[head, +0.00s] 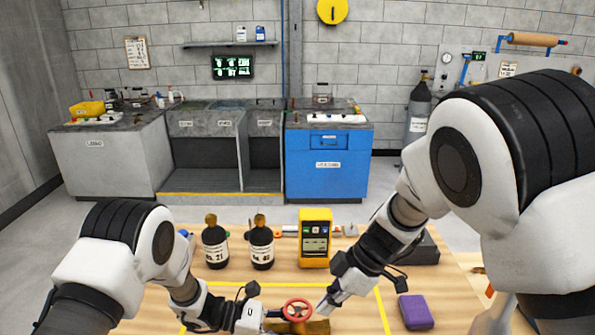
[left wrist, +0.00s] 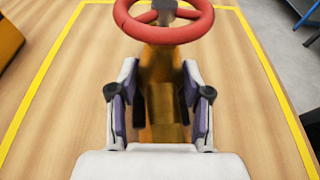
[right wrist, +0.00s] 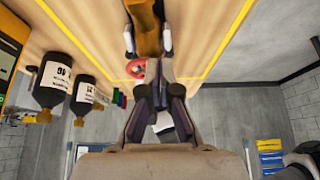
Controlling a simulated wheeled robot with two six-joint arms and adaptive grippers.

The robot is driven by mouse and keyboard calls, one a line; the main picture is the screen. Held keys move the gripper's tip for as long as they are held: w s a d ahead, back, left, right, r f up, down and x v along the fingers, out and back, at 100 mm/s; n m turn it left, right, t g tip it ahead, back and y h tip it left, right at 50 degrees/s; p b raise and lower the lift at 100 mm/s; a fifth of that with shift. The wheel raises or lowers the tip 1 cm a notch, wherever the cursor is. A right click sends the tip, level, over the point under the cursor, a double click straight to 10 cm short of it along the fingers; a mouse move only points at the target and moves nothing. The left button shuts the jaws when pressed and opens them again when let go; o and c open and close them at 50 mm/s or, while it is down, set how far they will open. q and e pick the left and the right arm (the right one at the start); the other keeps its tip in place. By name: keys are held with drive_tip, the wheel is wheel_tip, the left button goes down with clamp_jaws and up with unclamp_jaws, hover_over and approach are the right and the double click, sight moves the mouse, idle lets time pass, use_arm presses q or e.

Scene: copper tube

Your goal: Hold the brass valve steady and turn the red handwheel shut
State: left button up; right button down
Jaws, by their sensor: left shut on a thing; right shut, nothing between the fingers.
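The brass valve (left wrist: 160,92) stands on the wooden table inside a yellow outline. The red handwheel (head: 297,310) sits on top of it and also shows in the left wrist view (left wrist: 163,33). My left gripper (head: 272,320) is shut on the brass body below the wheel, with one finger on each side (left wrist: 160,105). My right gripper (head: 325,303) is shut and empty, at the right edge of the wheel. In the right wrist view its fingertips (right wrist: 158,72) overlap the red rim (right wrist: 137,68); I cannot tell whether they touch it.
Two dark bottles (head: 215,246) (head: 261,246) and a yellow meter (head: 315,240) stand behind the valve. A purple block (head: 415,312) lies to the right, with a dark box (head: 425,248) behind it. Bare table lies between the bottles and the valve.

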wheel_tip(320, 180, up, 4)
drive_tip(key=shift+f, duration=0.25)
drive_tip(key=w+f, duration=0.4)
drive_tip(key=f, duration=0.2)
drive_tip(key=shift+a, duration=0.25)
drive_tip(key=shift+s+a, duration=0.1)
drive_tip(key=shift+a, duration=0.05)
idle(0.6)
drive_tip(key=shift+s, duration=0.15)
